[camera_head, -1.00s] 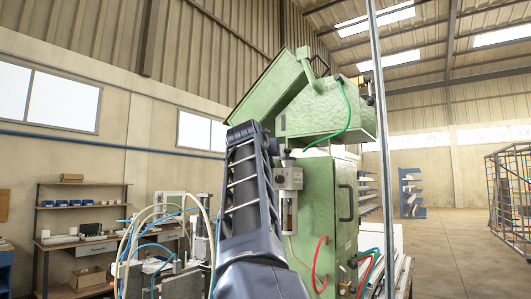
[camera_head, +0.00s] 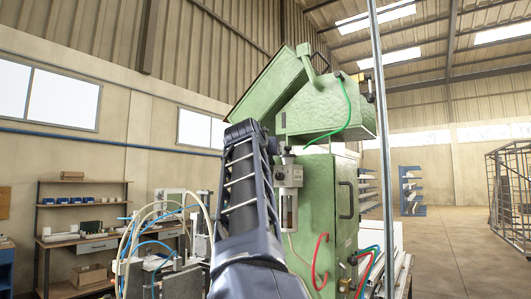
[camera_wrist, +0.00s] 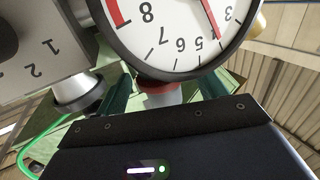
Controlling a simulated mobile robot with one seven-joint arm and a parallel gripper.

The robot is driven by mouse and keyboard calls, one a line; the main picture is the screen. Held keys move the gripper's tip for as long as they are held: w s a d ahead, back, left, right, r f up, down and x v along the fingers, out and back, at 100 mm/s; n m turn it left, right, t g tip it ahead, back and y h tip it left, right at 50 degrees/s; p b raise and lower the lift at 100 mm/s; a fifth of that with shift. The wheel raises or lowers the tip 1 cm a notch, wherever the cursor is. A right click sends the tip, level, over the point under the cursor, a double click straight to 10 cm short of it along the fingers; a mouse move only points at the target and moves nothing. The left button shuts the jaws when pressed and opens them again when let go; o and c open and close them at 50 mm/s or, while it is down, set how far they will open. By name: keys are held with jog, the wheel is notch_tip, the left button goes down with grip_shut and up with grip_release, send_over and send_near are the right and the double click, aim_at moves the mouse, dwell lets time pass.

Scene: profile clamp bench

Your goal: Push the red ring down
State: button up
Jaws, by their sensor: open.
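The red ring (camera_wrist: 155,86) shows in the wrist view just below a round white dial gauge (camera_wrist: 180,25), around the neck under the gauge. Its upper part is hidden by the gauge rim, and a pale stem continues below it. My gripper (camera_wrist: 165,90) is open, with one dark green finger left of the ring and one right of it. I cannot tell whether a finger touches the ring. My gripper's dark body fills the bottom of the wrist view. In the head view my arm hides the ring and gripper.
A grey block with a numbered dial (camera_wrist: 42,65) stands close on the left in the wrist view. In the head view, the green machine (camera_head: 325,210) stands behind my arm, with red and green hoses. A thin metal post (camera_head: 384,150) rises on the right. Open floor (camera_head: 450,255) lies beyond.

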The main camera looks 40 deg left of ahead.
jog(key=v, duration=0.9)
jog(key=shift+s, duration=0.2)
jog(key=shift+d, duration=0.15)
